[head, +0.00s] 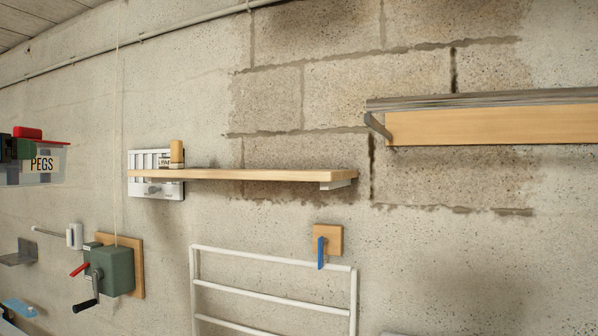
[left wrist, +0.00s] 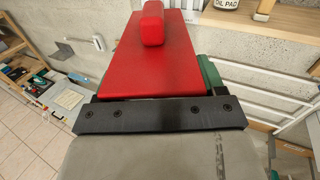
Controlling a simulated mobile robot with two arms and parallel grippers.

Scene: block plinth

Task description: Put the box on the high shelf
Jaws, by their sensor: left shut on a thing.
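The box (head: 42,165) is a clear bin labelled PEGS, at the left edge of the head view. Its red lid (left wrist: 150,60) with a raised red knob fills the middle of the left wrist view. My left gripper (head: 22,148), dark and partly cut off by the frame, is shut on the box and holds it off the wall. A light wooden shelf (head: 260,175) is on the wall to the right of the box, at about its height in the picture. A second wooden shelf (head: 490,125) is further right and higher in the picture. My right gripper is out of view.
A small labelled bottle (head: 177,155) stands at the left end of the middle shelf, by a white slotted plate (head: 150,190). Below are a green crank winch (head: 110,270), a white rail rack (head: 270,290) and a blue hook (head: 321,252). The middle shelf's visible right part looks clear.

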